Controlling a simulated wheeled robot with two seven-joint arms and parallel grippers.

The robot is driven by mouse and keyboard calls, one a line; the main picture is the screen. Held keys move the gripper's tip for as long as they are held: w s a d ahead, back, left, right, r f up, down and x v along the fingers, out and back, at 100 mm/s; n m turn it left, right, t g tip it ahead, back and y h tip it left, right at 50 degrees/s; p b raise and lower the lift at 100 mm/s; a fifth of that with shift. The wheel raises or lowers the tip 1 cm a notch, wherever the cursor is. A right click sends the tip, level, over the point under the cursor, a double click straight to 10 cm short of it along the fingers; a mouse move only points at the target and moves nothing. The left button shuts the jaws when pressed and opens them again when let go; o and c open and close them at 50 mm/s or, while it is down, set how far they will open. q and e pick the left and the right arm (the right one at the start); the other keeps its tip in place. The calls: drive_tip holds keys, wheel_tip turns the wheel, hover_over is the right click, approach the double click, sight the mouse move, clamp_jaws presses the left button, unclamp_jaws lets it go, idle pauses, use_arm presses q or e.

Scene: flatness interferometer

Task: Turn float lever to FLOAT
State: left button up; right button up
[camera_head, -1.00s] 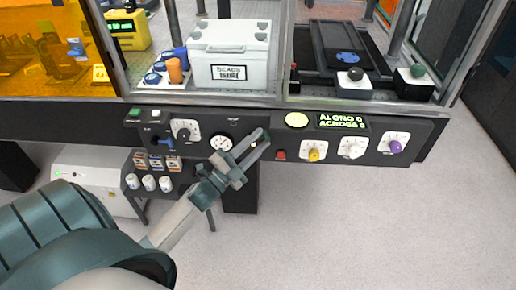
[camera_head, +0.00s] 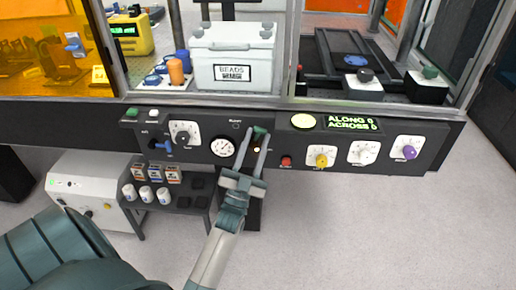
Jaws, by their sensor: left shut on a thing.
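My left gripper (camera_head: 258,135) reaches up from below to the dark control panel, just right of the round dial gauge (camera_head: 222,147). Its two long fingers point up at the panel face and are shut on the float lever (camera_head: 259,131). Only a dark greenish bit of the lever shows between the fingertips, with a small yellow spot below it. The fingers hide most of the lever, and I cannot read which way it points. The small label above the gauge is too blurred to read. My right gripper is not in view.
Along the panel are a grey knob (camera_head: 184,134), a blue lever (camera_head: 160,146), a red button (camera_head: 286,161), a yellow knob (camera_head: 321,160), a purple knob (camera_head: 409,152) and a green display (camera_head: 352,123). A shelf with white jars (camera_head: 147,194) stands below left. The floor at right is clear.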

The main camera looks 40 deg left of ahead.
use_arm(q)
drive_tip(key=n+y, duration=0.2)
drive_tip(key=n+g+y+b, duration=0.1)
drive_tip(key=n+y, duration=0.2)
drive_tip(key=shift+s+a+f+n+y, duration=0.1)
drive_tip(key=shift+s+a+n+y, duration=0.1)
drive_tip(key=shift+n+y, duration=0.1)
drive_tip(key=shift+a+n+g+y, duration=0.2)
drive_tip(key=shift+n+g+y, duration=0.8)
drive_tip(key=shift+n+y, duration=0.85)
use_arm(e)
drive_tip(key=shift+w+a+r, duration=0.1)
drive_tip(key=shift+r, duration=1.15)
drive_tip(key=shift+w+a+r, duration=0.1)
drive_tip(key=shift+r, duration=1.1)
use_arm(q)
drive_tip(key=shift+n, duration=0.25)
drive_tip(key=o, duration=1)
drive_tip(key=shift+o, duration=0.2)
drive_tip(key=shift+s, duration=0.1)
drive_tip(key=shift+s+d+f+b, duration=0.2)
drive_tip(key=shift+s+f+b, duration=0.1)
drive_tip(key=shift+f+b, duration=0.05)
drive_tip(key=b+v, duration=0.1)
drive_tip(key=v, duration=0.5)
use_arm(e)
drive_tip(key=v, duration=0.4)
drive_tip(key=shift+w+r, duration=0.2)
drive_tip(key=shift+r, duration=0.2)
